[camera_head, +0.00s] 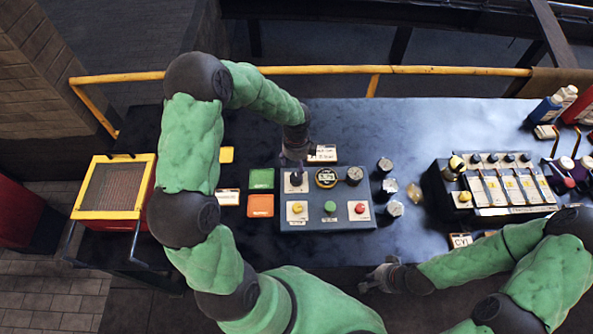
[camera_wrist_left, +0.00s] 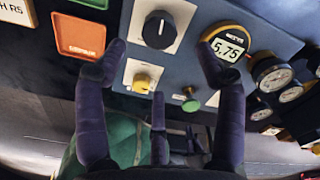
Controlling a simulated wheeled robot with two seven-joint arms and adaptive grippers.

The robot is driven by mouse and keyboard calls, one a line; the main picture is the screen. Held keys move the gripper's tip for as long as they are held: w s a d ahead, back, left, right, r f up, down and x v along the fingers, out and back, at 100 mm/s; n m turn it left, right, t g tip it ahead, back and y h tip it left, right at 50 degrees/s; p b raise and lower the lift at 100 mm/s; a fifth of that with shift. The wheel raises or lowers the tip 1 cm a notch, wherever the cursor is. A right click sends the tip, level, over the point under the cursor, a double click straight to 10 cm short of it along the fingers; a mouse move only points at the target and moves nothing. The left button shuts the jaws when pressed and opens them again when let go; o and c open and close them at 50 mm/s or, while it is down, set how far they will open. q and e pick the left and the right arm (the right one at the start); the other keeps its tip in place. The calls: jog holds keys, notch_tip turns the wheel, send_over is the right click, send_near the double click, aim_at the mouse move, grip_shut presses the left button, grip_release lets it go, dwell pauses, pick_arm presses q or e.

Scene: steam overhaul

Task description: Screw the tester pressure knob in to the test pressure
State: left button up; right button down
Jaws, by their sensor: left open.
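The tester (camera_head: 312,224) is a blue-grey box on the dark bench. Its black pressure knob (camera_head: 296,180) sits on a white plate at the top left; it also shows in the wrist view (camera_wrist_left: 159,30), with a white pointer mark. Beside it, the round yellow-rimmed gauge (camera_wrist_left: 228,46) reads 5.75. My left gripper (camera_head: 294,162) is over the knob from above. In the wrist view its fingers (camera_wrist_left: 160,62) are spread and empty, with the knob beyond the tips, apparently not touched. My right gripper (camera_head: 376,279) hangs by the bench's front edge; its fingers are too small to judge.
The tester also has a yellow knob (camera_head: 297,208), a green button (camera_head: 330,206) and a red button (camera_head: 360,208). Green (camera_head: 261,178) and orange (camera_head: 260,205) trays lie to its left. Small gauges (camera_head: 394,208) stand to its right, before a valve rack (camera_head: 505,190).

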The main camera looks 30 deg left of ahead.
pick_arm(q)
jog(key=shift+r, duration=1.8)
